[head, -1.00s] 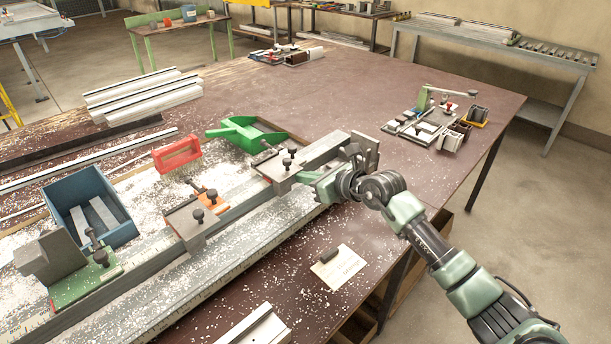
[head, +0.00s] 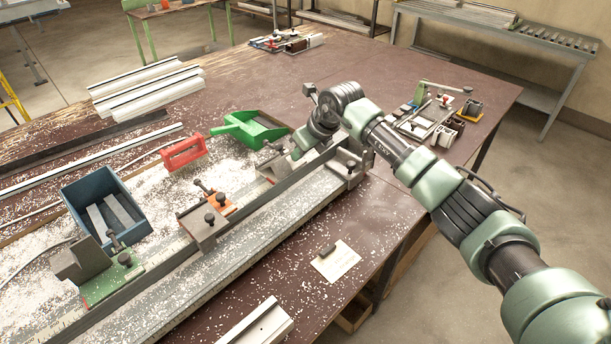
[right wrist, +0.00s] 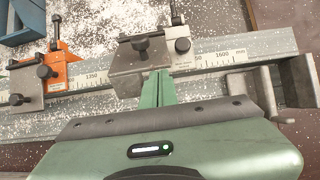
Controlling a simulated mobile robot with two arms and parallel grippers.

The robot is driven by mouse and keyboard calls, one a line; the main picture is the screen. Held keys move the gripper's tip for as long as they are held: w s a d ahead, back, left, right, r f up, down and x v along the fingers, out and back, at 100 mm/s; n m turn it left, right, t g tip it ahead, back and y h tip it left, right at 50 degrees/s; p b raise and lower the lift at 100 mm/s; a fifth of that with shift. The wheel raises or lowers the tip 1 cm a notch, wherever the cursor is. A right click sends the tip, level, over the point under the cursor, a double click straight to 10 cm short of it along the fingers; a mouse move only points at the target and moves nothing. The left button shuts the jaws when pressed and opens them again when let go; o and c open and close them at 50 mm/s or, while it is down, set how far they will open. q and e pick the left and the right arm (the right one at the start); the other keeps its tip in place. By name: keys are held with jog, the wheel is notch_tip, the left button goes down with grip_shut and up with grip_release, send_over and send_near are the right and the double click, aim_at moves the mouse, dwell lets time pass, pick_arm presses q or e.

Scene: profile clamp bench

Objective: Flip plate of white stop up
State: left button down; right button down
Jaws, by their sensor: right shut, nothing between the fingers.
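The white stop (right wrist: 182,42) sits on the scaled rail in the right wrist view, with dark knobs on it. Its grey plate (right wrist: 128,70) lies down across the rail. In the head view its plate (head: 268,170) is partly hidden by my right gripper (head: 292,158). My right gripper is shut and empty. In the right wrist view its green fingertips (right wrist: 158,78) are at the plate's near right edge; I cannot tell whether they touch it. My left gripper is not in view.
An orange stop (head: 222,205) stands left along the rail, and a green stop (head: 112,280) farther left. A clamp (head: 345,165) stands at the rail's right end. A blue bin (head: 90,195), red brush (head: 183,153) and green dustpan (head: 245,130) lie behind the rail.

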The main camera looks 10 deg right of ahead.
jog(key=w+a+r+b, duration=0.2)
jog(key=w, duration=0.1)
jog(key=w+a+r+b, duration=0.1)
jog(key=w+r, duration=0.1)
jog(key=shift+w+a, duration=0.1)
jog(key=shift+a, duration=0.2)
jog(key=shift+w+a+r, duration=0.25)
jog(key=shift+w+a, duration=0.05)
jog(key=shift+w, duration=0.2)
jog(key=shift+w+a+r, duration=0.25)
jog(key=shift+w, duration=0.05)
jog(key=shift+w, duration=0.1)
jog(key=shift+a, duration=0.25)
jog(key=b+v, duration=0.3)
jog(key=v, duration=0.5)
jog(key=shift+d, duration=0.2)
